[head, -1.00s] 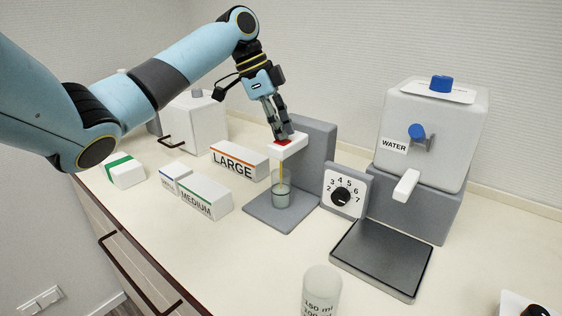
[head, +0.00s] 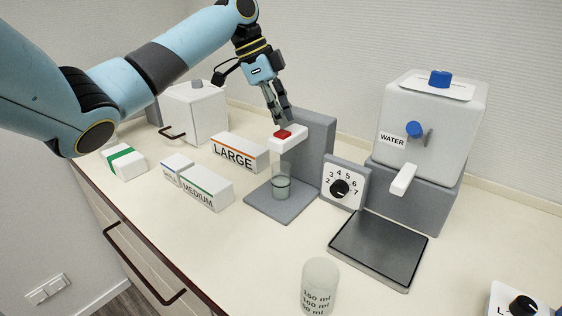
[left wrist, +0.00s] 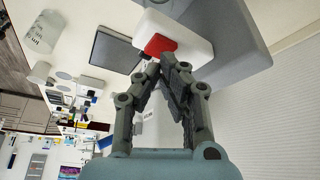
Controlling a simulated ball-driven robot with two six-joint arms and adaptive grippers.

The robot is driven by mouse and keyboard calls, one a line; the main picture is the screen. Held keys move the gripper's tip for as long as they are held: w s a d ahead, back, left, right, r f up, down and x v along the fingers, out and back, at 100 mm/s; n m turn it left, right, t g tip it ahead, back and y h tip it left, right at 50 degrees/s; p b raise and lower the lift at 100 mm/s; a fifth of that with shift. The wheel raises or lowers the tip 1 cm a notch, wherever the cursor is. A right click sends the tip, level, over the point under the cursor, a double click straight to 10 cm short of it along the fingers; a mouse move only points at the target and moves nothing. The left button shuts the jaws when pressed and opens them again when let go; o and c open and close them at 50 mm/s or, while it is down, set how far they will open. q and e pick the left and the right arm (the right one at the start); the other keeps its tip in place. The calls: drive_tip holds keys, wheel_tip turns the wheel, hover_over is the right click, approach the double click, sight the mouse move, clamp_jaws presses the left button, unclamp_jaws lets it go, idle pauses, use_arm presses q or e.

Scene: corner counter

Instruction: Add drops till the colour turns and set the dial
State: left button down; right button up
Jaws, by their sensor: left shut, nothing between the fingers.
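My left gripper (head: 281,112) is shut and empty, its fingertips just above the red button (head: 284,134) on the white head of the grey dropper stand. The button and my closed fingers (left wrist: 163,68) also show in the left wrist view. Under the white head, a clear glass vessel (head: 281,186) with a little grey-green liquid stands on the stand's base. The dial (head: 340,188) is a black knob on a white face with numbers, on a grey block right of the stand; its exact setting is too small to tell. My right gripper is not in view.
White blocks marked LARGE (head: 240,152) and MEDIUM (head: 206,188) lie left of the stand. A WATER dispenser (head: 430,125) stands right, behind a dark tray (head: 378,247). A measuring beaker (head: 320,285) stands at the front. Counter between beaker and stand is clear.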

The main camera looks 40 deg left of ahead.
use_arm(q)
drive_tip(key=shift+f, duration=0.15)
drive_tip(key=shift+f+b, duration=0.35)
drive_tip(key=shift+f, duration=0.55)
drive_tip(key=shift+r, duration=0.1)
drive_tip(key=shift+r+p, duration=1)
drive_tip(key=shift+p, duration=0.2)
drive_tip(key=shift+f, duration=0.2)
